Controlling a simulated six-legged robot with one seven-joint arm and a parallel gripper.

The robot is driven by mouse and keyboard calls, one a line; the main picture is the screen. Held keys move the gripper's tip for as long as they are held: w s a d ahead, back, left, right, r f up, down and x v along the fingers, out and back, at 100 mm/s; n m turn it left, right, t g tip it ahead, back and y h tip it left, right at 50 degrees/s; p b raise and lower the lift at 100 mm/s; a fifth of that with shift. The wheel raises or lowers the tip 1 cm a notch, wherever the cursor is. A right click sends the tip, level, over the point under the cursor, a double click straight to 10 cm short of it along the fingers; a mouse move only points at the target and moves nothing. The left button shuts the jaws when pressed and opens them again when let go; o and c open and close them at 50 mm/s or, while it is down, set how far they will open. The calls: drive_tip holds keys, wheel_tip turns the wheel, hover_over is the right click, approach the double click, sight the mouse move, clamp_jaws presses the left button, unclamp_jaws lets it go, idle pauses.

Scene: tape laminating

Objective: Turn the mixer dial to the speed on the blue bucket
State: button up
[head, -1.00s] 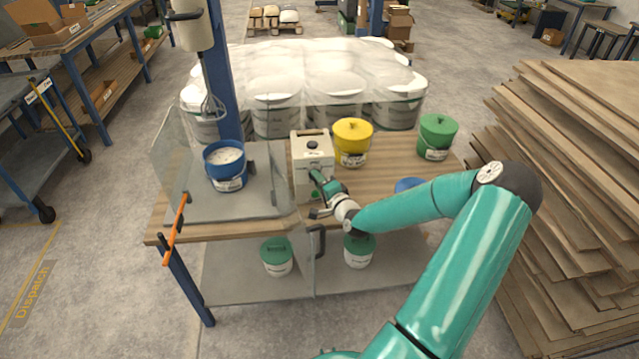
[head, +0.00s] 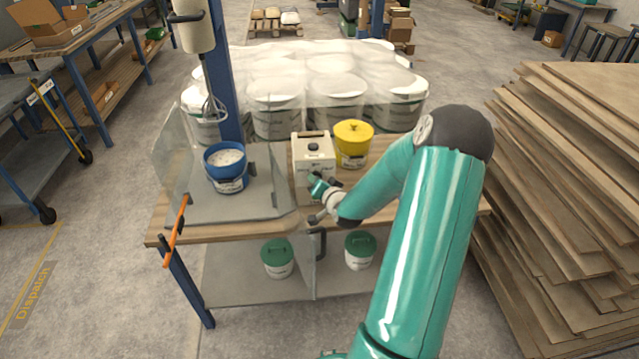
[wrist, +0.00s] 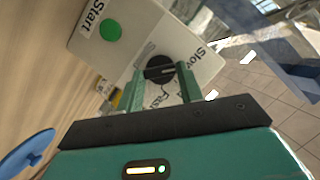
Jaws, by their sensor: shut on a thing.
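The pale control box (head: 310,168) stands on the wooden table, right of the mixer's guard. In the wrist view, its face (wrist: 190,50) carries a black dial (wrist: 158,66), a green button (wrist: 111,30) labelled Start, and the words Slow and Fast, partly covered. My gripper (wrist: 162,72) is shut on the dial, a finger on either side. In the head view, my gripper (head: 317,184) is at the box's front. The blue bucket (head: 228,172) stands open with pale contents inside the guard; its label is too small to read. The mixer (head: 193,32) hangs above with its whisk (head: 213,108).
A yellow bucket (head: 353,144) stands right of the box. A blue lid (wrist: 26,150) lies on the table. Green-lidded buckets (head: 277,258) sit on the shelf; stacked boards (head: 560,180) rise at right.

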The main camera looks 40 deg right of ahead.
idle(0.4)
drive_tip(key=o, duration=1)
drive_tip(key=v, duration=1.2)
drive_tip(key=shift+r, duration=0.1)
drive_tip(key=shift+s, duration=0.1)
